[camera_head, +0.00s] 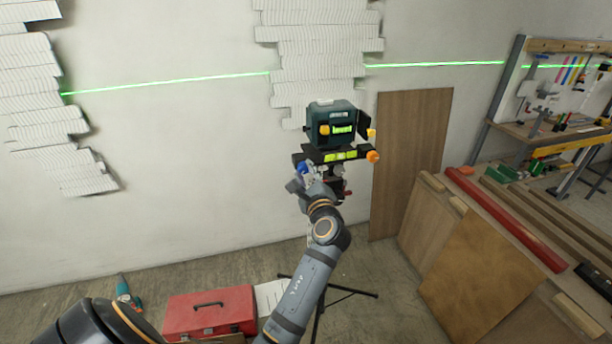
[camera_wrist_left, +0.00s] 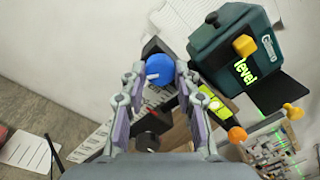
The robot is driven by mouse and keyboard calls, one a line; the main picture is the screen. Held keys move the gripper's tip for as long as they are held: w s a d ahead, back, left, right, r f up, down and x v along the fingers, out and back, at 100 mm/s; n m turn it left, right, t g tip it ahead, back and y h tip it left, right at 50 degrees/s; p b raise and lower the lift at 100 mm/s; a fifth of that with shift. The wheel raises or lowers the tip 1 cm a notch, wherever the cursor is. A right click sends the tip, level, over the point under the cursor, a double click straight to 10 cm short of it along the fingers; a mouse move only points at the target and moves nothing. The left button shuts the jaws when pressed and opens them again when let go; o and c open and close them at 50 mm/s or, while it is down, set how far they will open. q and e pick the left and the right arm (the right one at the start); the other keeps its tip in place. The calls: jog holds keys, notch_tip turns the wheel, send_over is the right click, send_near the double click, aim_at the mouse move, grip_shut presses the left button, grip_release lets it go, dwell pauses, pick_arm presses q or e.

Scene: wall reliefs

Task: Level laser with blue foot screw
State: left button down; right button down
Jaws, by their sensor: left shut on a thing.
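The laser (camera_head: 333,126) is a dark teal box on a tripod mount, with a lit green display and an orange knob. In the left wrist view the laser's (camera_wrist_left: 238,50) display reads "level". Below it are a yellow-green bubble vial (camera_head: 341,156) and an orange foot screw (camera_head: 373,156). The blue foot screw (camera_wrist_left: 160,69) is at the mount's left corner. My left gripper (camera_wrist_left: 159,76) is shut on it, with one finger on each side; in the head view the gripper (camera_head: 301,179) partly hides the screw. My right gripper is not in view.
A red toolbox (camera_head: 210,312) and the tripod legs (camera_head: 345,290) are on the floor. A wooden board (camera_head: 410,160) leans on the wall. Boards and a workbench (camera_head: 560,130) fill the right side.

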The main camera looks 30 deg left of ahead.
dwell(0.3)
pick_arm(q)
jog(key=c, duration=1)
grip_release()
jog(key=shift+r, duration=0.1)
notch_tip(320, 180, up, 10)
jog(key=shift+f, duration=0.1)
